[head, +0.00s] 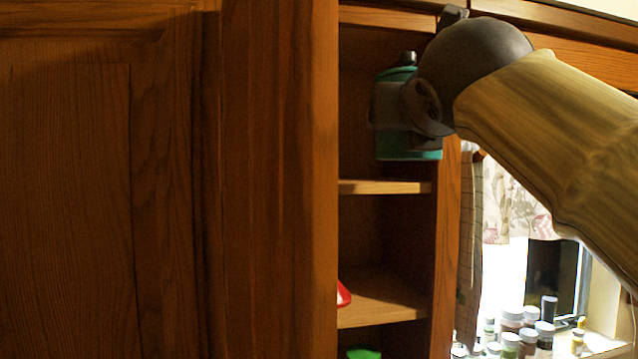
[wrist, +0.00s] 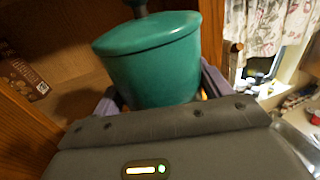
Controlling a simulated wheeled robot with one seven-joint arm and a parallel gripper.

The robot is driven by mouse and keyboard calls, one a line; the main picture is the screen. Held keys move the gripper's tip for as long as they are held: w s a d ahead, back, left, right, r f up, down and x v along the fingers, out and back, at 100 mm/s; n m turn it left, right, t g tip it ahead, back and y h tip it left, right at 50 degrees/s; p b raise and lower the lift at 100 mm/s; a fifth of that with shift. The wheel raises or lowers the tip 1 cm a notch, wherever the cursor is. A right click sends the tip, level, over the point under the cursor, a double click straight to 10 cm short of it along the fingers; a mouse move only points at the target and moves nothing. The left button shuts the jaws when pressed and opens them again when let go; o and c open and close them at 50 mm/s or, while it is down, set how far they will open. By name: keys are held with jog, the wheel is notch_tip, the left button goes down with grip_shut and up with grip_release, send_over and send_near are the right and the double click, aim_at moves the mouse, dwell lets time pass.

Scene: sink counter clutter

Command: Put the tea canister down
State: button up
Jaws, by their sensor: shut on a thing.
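The tea canister is a teal cylinder with a lid and a dark knob. In the head view the tea canister (head: 410,154) is upright in front of the open cupboard's shelves, partly hidden by my gripper (head: 388,108). In the wrist view the tea canister (wrist: 155,70) stands between the two fingers of my gripper (wrist: 160,95), which is shut on it. The canister appears above the upper shelf (head: 385,187), with a gap below it in the head view. Its bottom is hidden in the wrist view.
A lower shelf (head: 385,300) holds a red thing (head: 343,295), and a green thing (head: 363,353) is below. A brown box (wrist: 22,80) is at left in the wrist view. A wooden cupboard door (head: 270,180) is at left. Several jars (head: 515,335) stand by the window.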

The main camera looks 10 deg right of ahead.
jog(key=shift+s+a+r, duration=0.15)
jog(key=shift+s+r, duration=0.05)
jog(key=shift+s, duration=0.2)
jog(key=shift+w+a+r+p, duration=0.1)
jog(key=shift+w+a+p, duration=0.15)
jog(key=shift+p, duration=0.35)
jog(key=w+a+p, duration=0.1)
jog(key=w+p, duration=0.1)
jog(key=w, duration=0.3)
jog(key=w+a+p, duration=0.2)
jog(key=w, duration=0.3)
jog(key=w+a+p, duration=0.2)
jog(key=w, duration=0.3)
jog(key=shift+w+a, duration=0.15)
jog(key=shift+a, duration=0.1)
jog(key=shift+w+f, duration=0.2)
jog(key=shift+f, duration=0.05)
jog(key=shift+s, duration=0.15)
